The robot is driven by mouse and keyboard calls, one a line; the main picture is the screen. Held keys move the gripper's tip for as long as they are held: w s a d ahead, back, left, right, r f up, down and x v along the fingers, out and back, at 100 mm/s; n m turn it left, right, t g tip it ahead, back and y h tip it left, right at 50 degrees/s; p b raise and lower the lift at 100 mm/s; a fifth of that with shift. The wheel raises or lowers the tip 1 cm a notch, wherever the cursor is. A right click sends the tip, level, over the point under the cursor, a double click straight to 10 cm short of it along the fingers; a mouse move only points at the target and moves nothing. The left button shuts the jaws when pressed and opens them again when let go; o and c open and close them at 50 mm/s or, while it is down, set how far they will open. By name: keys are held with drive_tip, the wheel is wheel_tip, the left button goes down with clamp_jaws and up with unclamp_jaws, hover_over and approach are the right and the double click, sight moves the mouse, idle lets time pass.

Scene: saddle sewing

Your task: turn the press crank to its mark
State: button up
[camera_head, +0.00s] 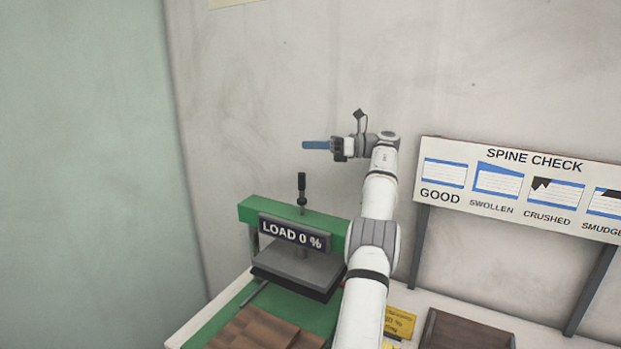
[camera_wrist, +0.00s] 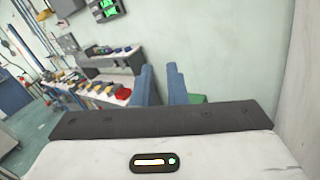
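The press (camera_head: 245,213) has a green top beam with a sign reading "LOAD 0 %" and a dark grey plate below. Its crank (camera_head: 302,183) has an upright black handle above the beam on a thin shaft. I cannot make out a mark for it. My gripper (camera_head: 308,145) is above and slightly right of the crank, apart from it, with its blue fingers pointing left. In the wrist view the two blue fingers (camera_wrist: 160,72) stand apart with nothing between them. A green patch (camera_wrist: 197,98) beside the right finger may be the press.
Brown pieces (camera_head: 262,330) lie on a green mat (camera_head: 212,328) in front of the press. A yellow label (camera_head: 399,322) and a dark tray (camera_head: 465,332) are to the right. A "SPINE CHECK" board (camera_head: 520,188) stands at right. The wall is close behind.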

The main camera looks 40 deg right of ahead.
drive_tip(key=s+d+f+m+t+h+b, duration=0.1)
drive_tip(key=s+m, duration=0.1)
drive_tip(key=m, duration=0.2)
drive_tip(key=s+d+f+m+t+h+b, duration=0.1)
drive_tip(key=s+m+h+b, duration=0.1)
drive_tip(key=s+m, duration=0.1)
drive_tip(key=s+d+f+m+t+h+b, duration=0.1)
drive_tip(key=s+d+m+t, duration=0.1)
drive_tip(key=m, duration=0.2)
drive_tip(key=shift+s+f+m+b, duration=0.35)
drive_tip(key=shift+m+b, duration=0.05)
clamp_jaws()
drive_tip(key=m+t+h+b, duration=0.2)
drive_tip(key=m+h+b, duration=0.25)
drive_tip(key=m, duration=0.65)
approach(304, 181)
drive_tip(key=p+x, duration=0.4)
drive_tip(key=x, duration=0.2)
drive_tip(key=shift+w+h+p, duration=0.35)
drive_tip(key=shift+w+h, duration=0.05)
drive_tip(key=shift+h, duration=0.05)
drive_tip(key=shift+w+n+g+y, duration=0.2)
drive_tip(key=shift+n+g+y, duration=0.3)
drive_tip(key=shift+n+y, duration=0.35)
drive_tip(key=shift+a+y, duration=0.1)
drive_tip(key=shift+y, duration=0.15)
